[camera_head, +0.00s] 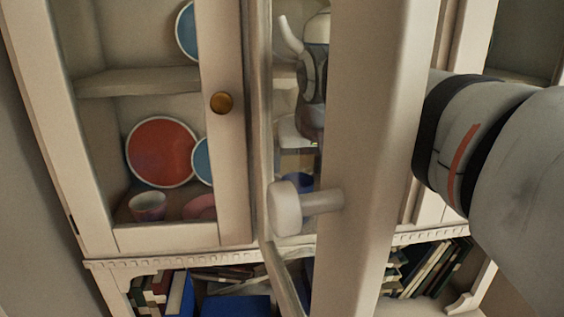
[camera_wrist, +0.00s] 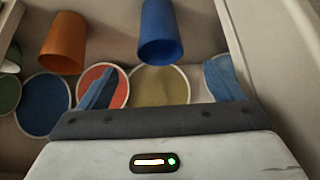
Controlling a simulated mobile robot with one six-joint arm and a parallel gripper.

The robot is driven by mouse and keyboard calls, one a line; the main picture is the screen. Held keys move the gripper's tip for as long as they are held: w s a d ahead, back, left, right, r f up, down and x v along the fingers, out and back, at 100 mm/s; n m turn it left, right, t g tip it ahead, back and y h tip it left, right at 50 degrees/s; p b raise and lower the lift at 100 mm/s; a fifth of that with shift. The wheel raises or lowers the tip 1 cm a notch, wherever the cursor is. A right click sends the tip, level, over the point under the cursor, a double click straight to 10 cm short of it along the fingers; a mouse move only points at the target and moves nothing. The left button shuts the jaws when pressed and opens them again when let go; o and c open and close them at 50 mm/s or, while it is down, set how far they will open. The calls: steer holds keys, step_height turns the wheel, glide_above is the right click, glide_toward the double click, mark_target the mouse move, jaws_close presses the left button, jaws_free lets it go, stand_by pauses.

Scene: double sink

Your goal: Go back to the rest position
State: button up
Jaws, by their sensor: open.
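My gripper (camera_wrist: 163,86) is open inside the cabinet, its two bluish fingers spread apart with nothing visible between them. In the head view my arm comes from the right and passes behind the frame of the open cabinet door (camera_head: 372,150). Part of my wrist shows through the door's glass. In the wrist view an orange cup (camera_wrist: 64,43) and a blue cup (camera_wrist: 160,32) are beyond the fingers. The fingertips are hidden from the head view.
The open door with its pale knob (camera_head: 287,208) stands close before my arm. A closed glass door with a brass knob (camera_head: 222,102) is on the left, with a red plate (camera_head: 161,152) and a small cup (camera_head: 148,206) behind it. Books (camera_head: 432,268) fill the shelf below.

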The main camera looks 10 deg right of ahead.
steer(key=p+x, duration=0.3)
steer(key=x, duration=0.9)
steer(key=shift+w, duration=0.1)
steer(key=shift+r+b, duration=0.1)
steer(key=shift+b, duration=0.25)
steer(key=shift+d+r, duration=0.15)
steer(key=shift+r, duration=0.35)
steer(key=shift+s, duration=0.2)
